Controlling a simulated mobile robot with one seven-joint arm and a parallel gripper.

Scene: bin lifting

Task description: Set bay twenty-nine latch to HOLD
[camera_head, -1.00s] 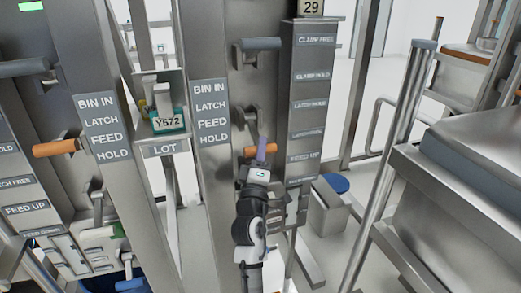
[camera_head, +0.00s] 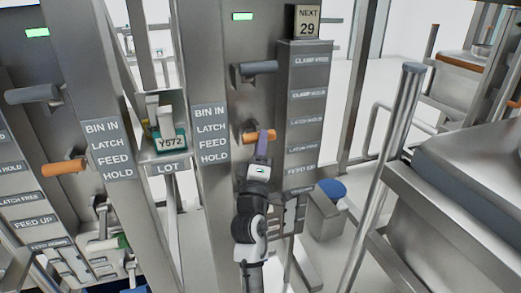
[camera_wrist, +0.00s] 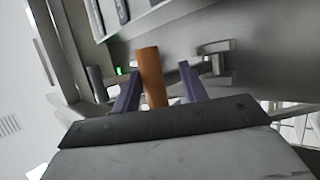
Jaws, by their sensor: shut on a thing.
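The orange latch handle (camera_head: 250,136) sticks out of the grey column of bay twenty-nine, under the "NEXT 29" sign (camera_head: 307,22). In the head view it stands about between the LATCH HOLD plate (camera_head: 306,122) and the LATCH FREE plate (camera_head: 304,148). My gripper (camera_head: 263,142) is at the handle's right end, its purple fingers shut on it. In the wrist view the orange handle (camera_wrist: 152,75) lies between the two purple fingers of my gripper (camera_wrist: 158,80). The exact contact is hard to see.
A grey handle (camera_head: 258,68) sits above on the same column. A post with the BIN IN, LATCH, FEED, HOLD label (camera_head: 211,134) stands close left. Another orange handle (camera_head: 63,167) is at the neighbouring bay. A metal rail (camera_head: 385,165) and bin (camera_head: 460,180) stand right.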

